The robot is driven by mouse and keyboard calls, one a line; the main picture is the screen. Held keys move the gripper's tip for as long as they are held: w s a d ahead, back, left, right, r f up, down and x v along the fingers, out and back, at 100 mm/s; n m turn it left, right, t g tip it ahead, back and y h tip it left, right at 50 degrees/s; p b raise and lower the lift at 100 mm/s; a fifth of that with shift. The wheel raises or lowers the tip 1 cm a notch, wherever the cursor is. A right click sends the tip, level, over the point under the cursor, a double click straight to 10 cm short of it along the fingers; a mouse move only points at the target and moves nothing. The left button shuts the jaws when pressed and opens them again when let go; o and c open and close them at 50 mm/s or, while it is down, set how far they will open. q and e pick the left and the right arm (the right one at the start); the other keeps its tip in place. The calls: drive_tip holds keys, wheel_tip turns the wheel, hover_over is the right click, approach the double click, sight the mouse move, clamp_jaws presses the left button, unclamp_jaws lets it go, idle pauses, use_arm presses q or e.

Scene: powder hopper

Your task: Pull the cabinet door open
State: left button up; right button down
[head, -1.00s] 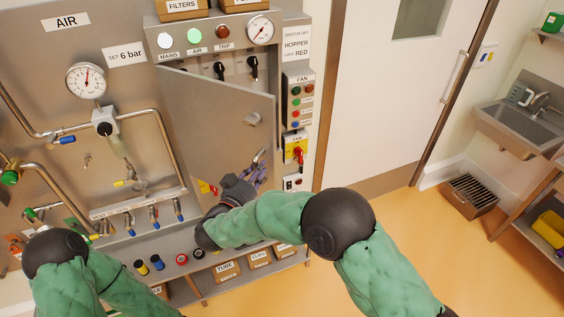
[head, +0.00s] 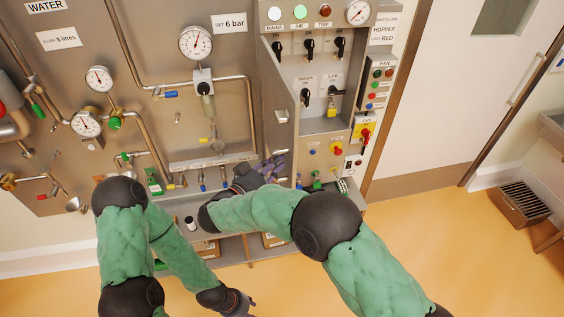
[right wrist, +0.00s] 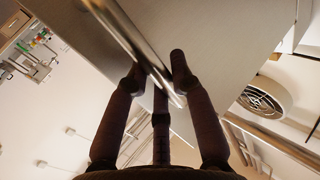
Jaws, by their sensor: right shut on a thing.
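The cabinet door (head: 280,135) stands swung well out from the cabinet (head: 267,16), and I see it at a steep slant in the head view. The switches inside the cabinet show to its right. My right gripper (head: 272,168) is at the lower part of the door, with its fingers shut on the shiny bar handle. In the right wrist view the handle (right wrist: 128,38) runs between the fingertips (right wrist: 163,78), with the grey door face (right wrist: 220,45) behind it. My left gripper (head: 247,307) is low at the bottom edge, away from the door; its fingers are too small to read.
A wall panel with gauges (head: 196,43), pipes and valves fills the left side. A shelf (head: 225,250) with boxes runs below it. A button box (head: 378,82) is right of the cabinet.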

drive_tip(key=shift+s+a+f, duration=0.1)
drive_tip(key=shift+a, duration=0.25)
drive_tip(key=c, duration=1.1)
unclamp_jaws()
drive_tip(key=shift+o, duration=0.3)
drive_tip(key=shift+s, duration=0.1)
